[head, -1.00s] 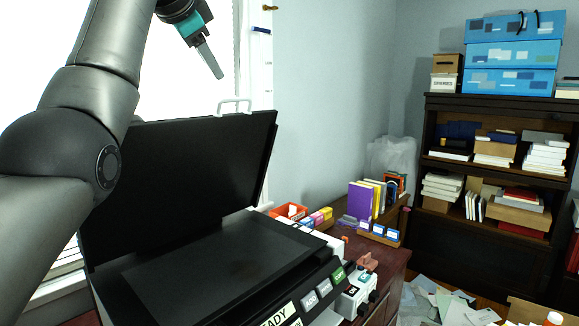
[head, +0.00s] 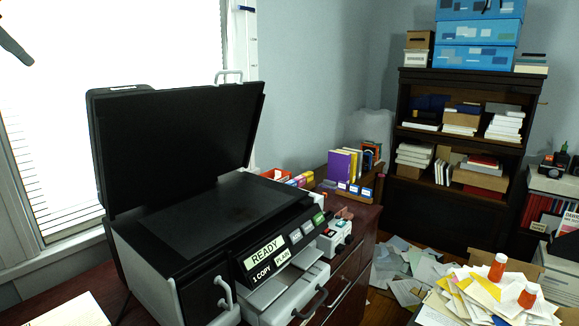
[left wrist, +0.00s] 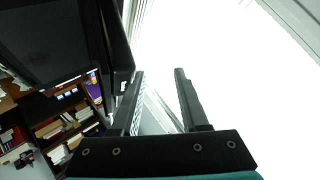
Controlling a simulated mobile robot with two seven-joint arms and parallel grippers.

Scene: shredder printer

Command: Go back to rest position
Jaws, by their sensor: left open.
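The printer (head: 150,290) stands on the dark red desk with its black lid (head: 180,140) raised, showing the flat scanning bed (head: 210,205). Its label reads READY, 1 COPY, PLAIN. My left gripper (left wrist: 160,85) is open and empty in the left wrist view, with bright window light between and beyond its fingers. In the head view only a dark finger tip (head: 14,45) of it shows at the upper left edge, well apart from the lid. In the left wrist view the raised lid (left wrist: 120,45) is to the left of the fingers. My right gripper is not in view.
A bright window (head: 60,110) is behind the printer. Books (head: 345,165) and small boxes stand on the desk's far end. A dark bookcase (head: 440,220) stands at the back right. Loose papers (head: 405,270) cover the floor, and a heaped pile (head: 490,290) with orange-red bottles is at the lower right.

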